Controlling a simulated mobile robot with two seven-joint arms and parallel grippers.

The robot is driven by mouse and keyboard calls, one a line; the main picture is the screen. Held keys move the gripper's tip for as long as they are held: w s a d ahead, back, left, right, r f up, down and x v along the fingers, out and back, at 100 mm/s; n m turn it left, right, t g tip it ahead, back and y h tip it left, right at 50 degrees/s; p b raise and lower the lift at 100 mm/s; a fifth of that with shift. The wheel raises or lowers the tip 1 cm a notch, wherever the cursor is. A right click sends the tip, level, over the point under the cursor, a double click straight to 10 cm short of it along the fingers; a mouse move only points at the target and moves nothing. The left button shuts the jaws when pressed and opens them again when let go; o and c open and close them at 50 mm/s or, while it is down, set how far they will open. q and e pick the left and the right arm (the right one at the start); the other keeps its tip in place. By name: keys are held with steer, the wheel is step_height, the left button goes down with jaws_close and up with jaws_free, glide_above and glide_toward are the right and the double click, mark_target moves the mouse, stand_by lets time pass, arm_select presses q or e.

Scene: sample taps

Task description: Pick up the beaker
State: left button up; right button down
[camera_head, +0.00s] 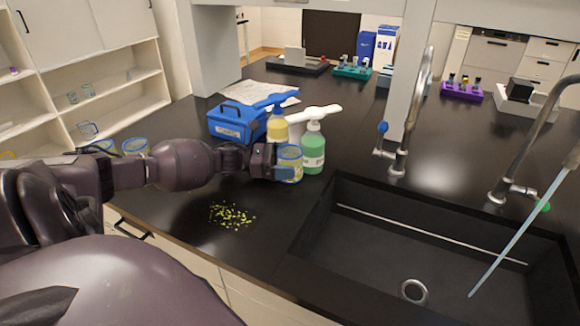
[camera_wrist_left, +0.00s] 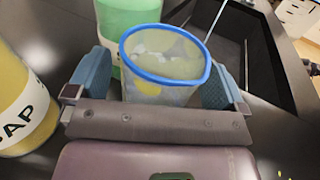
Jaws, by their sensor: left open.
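A clear beaker with a blue rim (camera_head: 290,153) stands on the black counter by the soap bottles. It also shows in the left wrist view (camera_wrist_left: 165,62), with something pale and yellow seen in or through it. My left gripper (camera_head: 279,170) is at the beaker. In the left wrist view its blue fingers (camera_wrist_left: 156,84) stand open, one on each side of the beaker, with a visible gap at least on the left. The beaker's lower part is partly hidden by the gripper. My right gripper is in neither view.
A green soap bottle (camera_head: 313,150) stands close behind the beaker, a yellow soap bottle (camera_head: 277,128) beside it. A blue box (camera_head: 236,122) is farther back. Yellow-green bits (camera_head: 231,215) lie on the counter in front. The sink (camera_head: 430,250) opens to the right.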

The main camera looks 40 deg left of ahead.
arm_select(q)
steer(key=c, duration=1)
steer(key=shift+r, duration=0.5)
step_height(320, 180, up, 2)
steer(key=shift+r, duration=0.15)
steer(key=v, duration=1.7)
steer(key=shift+s+a+r, duration=0.1)
steer(key=shift+s+a, duration=0.1)
steer(key=shift+s, duration=0.05)
steer(key=shift+s+a, duration=0.15)
steer(key=shift+a, duration=0.05)
